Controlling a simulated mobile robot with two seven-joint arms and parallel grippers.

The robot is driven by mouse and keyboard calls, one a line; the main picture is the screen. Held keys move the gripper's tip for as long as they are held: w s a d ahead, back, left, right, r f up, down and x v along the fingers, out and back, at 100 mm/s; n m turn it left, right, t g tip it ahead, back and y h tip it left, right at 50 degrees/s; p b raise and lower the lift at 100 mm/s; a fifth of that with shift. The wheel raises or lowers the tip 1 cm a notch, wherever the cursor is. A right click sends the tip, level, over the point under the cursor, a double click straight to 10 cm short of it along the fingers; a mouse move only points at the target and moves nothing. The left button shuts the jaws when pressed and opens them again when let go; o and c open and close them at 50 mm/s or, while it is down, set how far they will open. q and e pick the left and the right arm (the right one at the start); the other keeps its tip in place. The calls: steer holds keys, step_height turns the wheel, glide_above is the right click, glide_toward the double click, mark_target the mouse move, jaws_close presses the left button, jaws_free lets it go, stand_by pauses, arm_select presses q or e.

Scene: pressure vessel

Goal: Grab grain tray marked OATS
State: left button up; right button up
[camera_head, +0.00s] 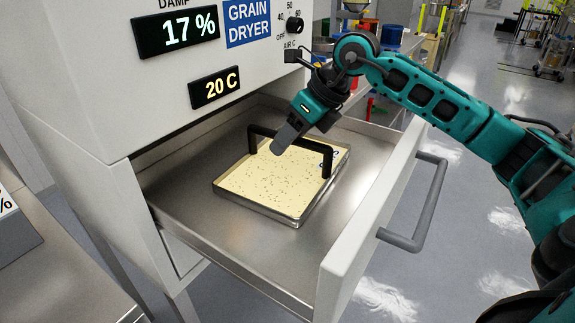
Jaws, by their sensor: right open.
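A shallow metal tray (234,198) filled with pale grain lies in the open drawer (222,240) of the grain dryer. A black arched handle (290,147) spans the tray. My right gripper (283,143) is open. It reaches down from the upper right to the middle of the handle and overlaps its bar in the picture. I cannot tell whether it touches the bar. My left gripper is not in view.
The white grain dryer (90,95) stands behind the drawer, with its displays above it. The drawer front (365,225) with a grey handle (425,205) is at the right. A metal table (60,270) is at lower left. Bare drawer floor surrounds the tray.

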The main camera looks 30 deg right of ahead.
steer(key=shift+w+a+f, duration=0.15)
steer(key=shift+f, duration=0.2)
jaws_close()
steer(key=shift+r, duration=0.1)
stand_by(1.1)
